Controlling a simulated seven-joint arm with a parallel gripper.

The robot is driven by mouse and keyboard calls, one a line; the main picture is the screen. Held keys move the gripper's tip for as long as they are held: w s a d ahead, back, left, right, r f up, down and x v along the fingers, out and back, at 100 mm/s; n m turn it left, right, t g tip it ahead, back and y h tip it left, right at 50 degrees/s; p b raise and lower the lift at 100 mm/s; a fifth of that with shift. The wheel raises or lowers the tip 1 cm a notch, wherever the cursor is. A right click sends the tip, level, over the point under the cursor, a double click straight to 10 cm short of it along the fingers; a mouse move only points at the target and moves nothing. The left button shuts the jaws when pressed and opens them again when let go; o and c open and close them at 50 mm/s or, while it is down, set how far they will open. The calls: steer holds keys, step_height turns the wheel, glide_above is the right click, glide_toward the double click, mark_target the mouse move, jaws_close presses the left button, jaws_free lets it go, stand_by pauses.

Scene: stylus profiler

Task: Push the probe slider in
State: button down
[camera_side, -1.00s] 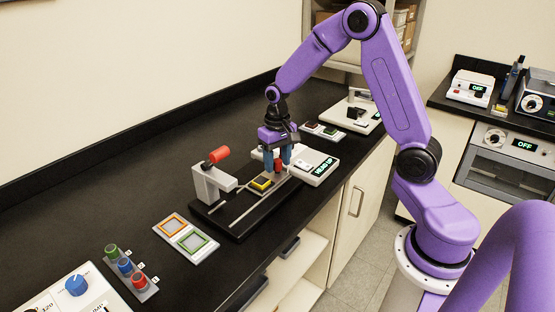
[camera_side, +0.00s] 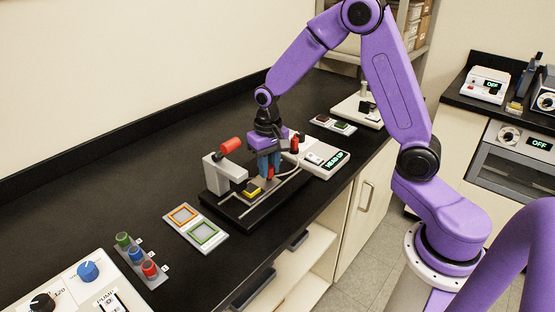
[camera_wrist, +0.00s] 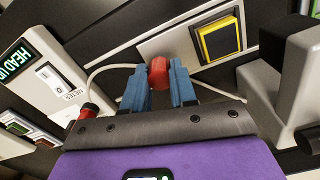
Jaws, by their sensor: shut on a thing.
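The profiler's black base (camera_side: 227,211) stands on the bench, with a grey post and a red-capped lever (camera_side: 230,146) at its left end. A yellow square in a black frame (camera_side: 252,190) lies on it; it also shows in the wrist view (camera_wrist: 218,41). My gripper (camera_side: 268,171) is low over the base, right of the yellow square. Its blue fingers (camera_wrist: 160,86) are shut on a red knob (camera_wrist: 158,73), which I take for the probe slider's knob. The knob's lower part is hidden. The grey-white box's display (camera_side: 337,160) reads "HEAD UP".
Another red knob (camera_side: 295,143) stands behind my gripper near the box. An orange and green framed pad (camera_side: 197,226) and colored vials in a rack (camera_side: 141,262) lie at the front left. The bench behind the profiler is clear.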

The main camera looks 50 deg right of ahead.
steer(key=shift+w, duration=0.1)
steer(key=c, duration=0.9)
jaws_free()
step_height(320, 180, up, 18)
steer(key=shift+f, duration=0.25)
